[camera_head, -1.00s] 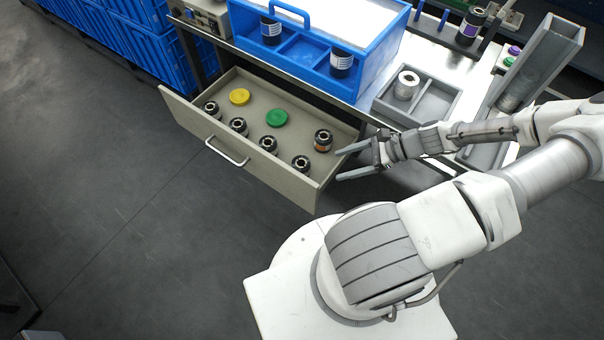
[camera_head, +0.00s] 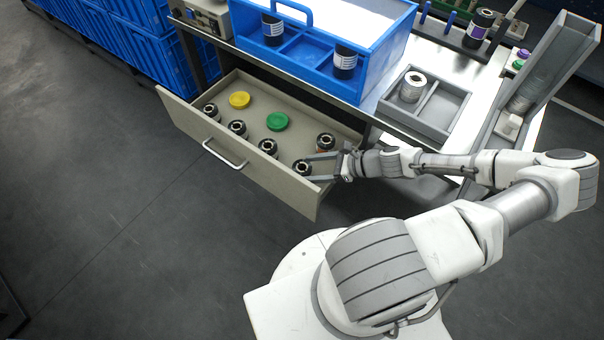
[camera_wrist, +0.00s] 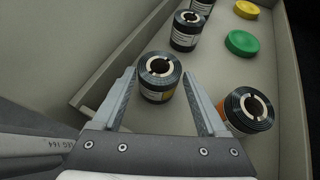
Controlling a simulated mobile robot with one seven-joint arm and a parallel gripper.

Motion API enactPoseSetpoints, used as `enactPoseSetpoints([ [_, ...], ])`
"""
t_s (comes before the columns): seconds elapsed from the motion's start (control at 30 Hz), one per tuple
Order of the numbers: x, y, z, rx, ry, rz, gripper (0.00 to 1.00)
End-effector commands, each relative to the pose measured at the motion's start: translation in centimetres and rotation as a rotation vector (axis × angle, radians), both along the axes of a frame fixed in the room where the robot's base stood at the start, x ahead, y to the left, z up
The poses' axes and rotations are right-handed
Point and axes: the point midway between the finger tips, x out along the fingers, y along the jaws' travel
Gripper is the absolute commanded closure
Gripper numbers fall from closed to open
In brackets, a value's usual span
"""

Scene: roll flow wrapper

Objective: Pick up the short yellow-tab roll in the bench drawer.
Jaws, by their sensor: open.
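The open drawer (camera_head: 225,168) holds several dark short rolls with pale cores. The nearest roll (camera_head: 302,168) is by my gripper (camera_head: 312,166), which is open. In the wrist view this roll (camera_wrist: 160,79) appears between the two fingertips, with a gap on both sides; a small yellow patch shows low on its side label. I cannot tell how deep the fingers reach around it. A second roll (camera_head: 326,142) with an orange label stands beside, right of the right finger in the wrist view (camera_wrist: 249,113). Labels on the farther rolls are too small to read.
A yellow disc (camera_head: 240,100) and a green disc (camera_head: 278,121) lie on the drawer floor. More rolls (camera_head: 237,128) stand along the drawer's front wall. A blue caddy (camera_head: 300,72) and grey tray (camera_head: 445,101) sit on the bench above.

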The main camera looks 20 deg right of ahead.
Motion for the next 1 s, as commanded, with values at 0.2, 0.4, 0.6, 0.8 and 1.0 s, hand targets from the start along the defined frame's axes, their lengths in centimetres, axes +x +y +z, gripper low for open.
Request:
enactPoseSetpoints([
  [0.2,0.8,1.1,-0.7,0.001,-0.001,0.001,0.25],
  [0.4,2.5,3.5,-1.8,0.001,-0.001,0.004,0.25],
  [0.6,3.3,4.5,-2.4,0.000,0.000,0.000,0.25],
  [0.8,3.3,4.5,-2.3,-0.001,0.000,-0.001,0.25],
  [1.0,3.3,4.4,-2.3,-0.001,0.000,-0.001,0.61],
])
